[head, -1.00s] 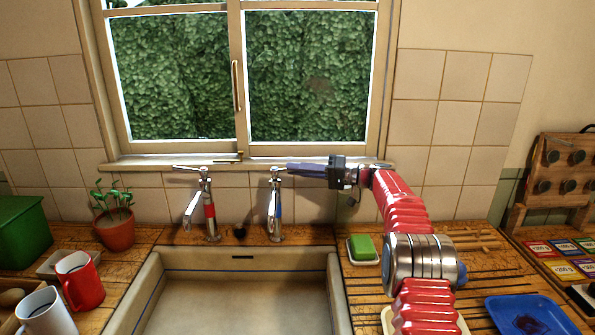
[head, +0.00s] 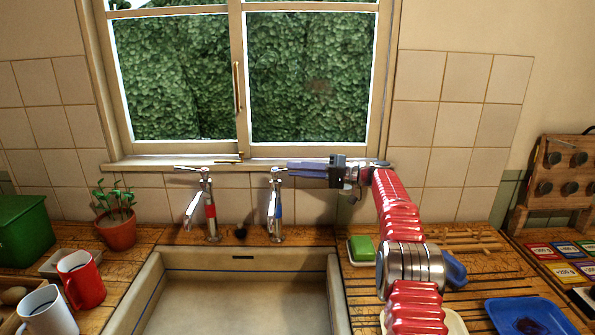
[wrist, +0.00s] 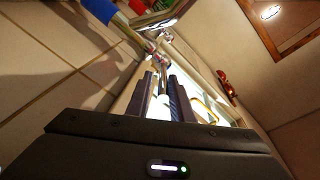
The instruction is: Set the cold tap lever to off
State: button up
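The cold tap (head: 276,210), chrome with a blue band, stands at the right behind the sink. Its lever (head: 278,171) is at the top, beside my fingertips. My gripper (head: 290,168) reaches in from the right at lever height, its purple-grey fingers pointing left. In the wrist view the fingers (wrist: 163,90) are apart, with a bright gap between them. The chrome lever end (wrist: 162,66) shows just ahead of and in line with that gap. The blue band (wrist: 98,10) is at upper left. I cannot tell whether a finger touches the lever.
The hot tap (head: 210,212), with a red band, stands to the left. The sink (head: 240,300) below is empty. The window sill (head: 150,163) runs close behind the taps. A green sponge (head: 362,248) in a dish lies right of the sink. A potted plant (head: 118,232) stands at left.

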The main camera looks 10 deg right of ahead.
jog(key=shift+o, duration=0.9)
jog(key=shift+s, duration=0.1)
jog(key=v, duration=1.3)
jog(key=shift+d, duration=0.4)
